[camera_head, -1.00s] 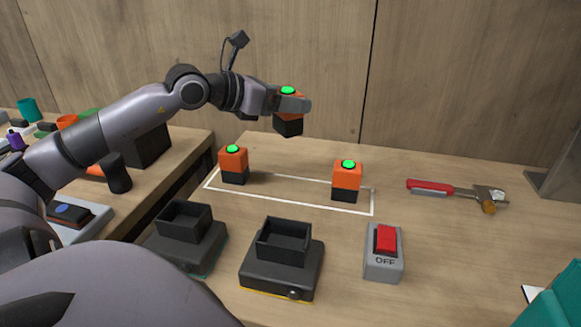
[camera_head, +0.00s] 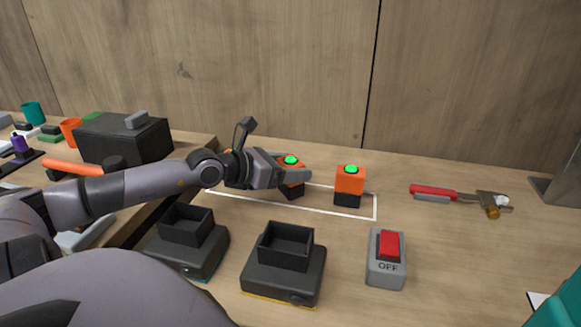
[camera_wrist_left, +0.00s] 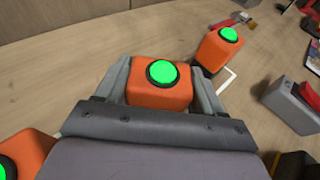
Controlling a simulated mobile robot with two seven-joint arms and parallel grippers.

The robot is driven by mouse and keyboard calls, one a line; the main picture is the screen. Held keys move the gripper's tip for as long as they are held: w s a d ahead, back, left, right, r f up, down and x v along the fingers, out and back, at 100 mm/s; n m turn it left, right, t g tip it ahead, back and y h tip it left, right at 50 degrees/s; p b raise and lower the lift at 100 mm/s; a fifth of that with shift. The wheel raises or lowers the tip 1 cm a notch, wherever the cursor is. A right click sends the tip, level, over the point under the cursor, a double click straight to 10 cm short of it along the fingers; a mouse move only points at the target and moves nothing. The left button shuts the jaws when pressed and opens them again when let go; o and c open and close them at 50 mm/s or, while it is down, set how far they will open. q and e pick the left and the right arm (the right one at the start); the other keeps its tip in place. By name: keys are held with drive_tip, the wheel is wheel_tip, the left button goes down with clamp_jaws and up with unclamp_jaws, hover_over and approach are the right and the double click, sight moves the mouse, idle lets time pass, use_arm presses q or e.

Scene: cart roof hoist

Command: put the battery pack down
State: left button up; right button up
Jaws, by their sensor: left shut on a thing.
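My left gripper (camera_head: 298,176) is shut on an orange and black battery pack (camera_head: 291,161) with a green top. It holds the pack low at the white outlined area (camera_head: 330,209); I cannot tell if it touches the table. In the left wrist view the pack (camera_wrist_left: 161,84) sits between the two fingers. A second pack (camera_head: 349,185) stands upright to the right, inside the outline. My right gripper is not in view.
Two black chargers with empty sockets, one at left (camera_head: 187,243) and one in the middle (camera_head: 284,265), stand in front. A grey switch box with a red button (camera_head: 387,257) is right of them. A side bench with a black box (camera_head: 122,140) is at left.

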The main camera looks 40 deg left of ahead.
use_arm(q)
drive_tip(key=o, duration=1.1)
drive_tip(key=shift+f, duration=0.1)
drive_tip(key=shift+p+v, duration=0.75)
drive_tip(key=shift+v, duration=5.35)
drive_tip(key=shift+w, duration=0.1)
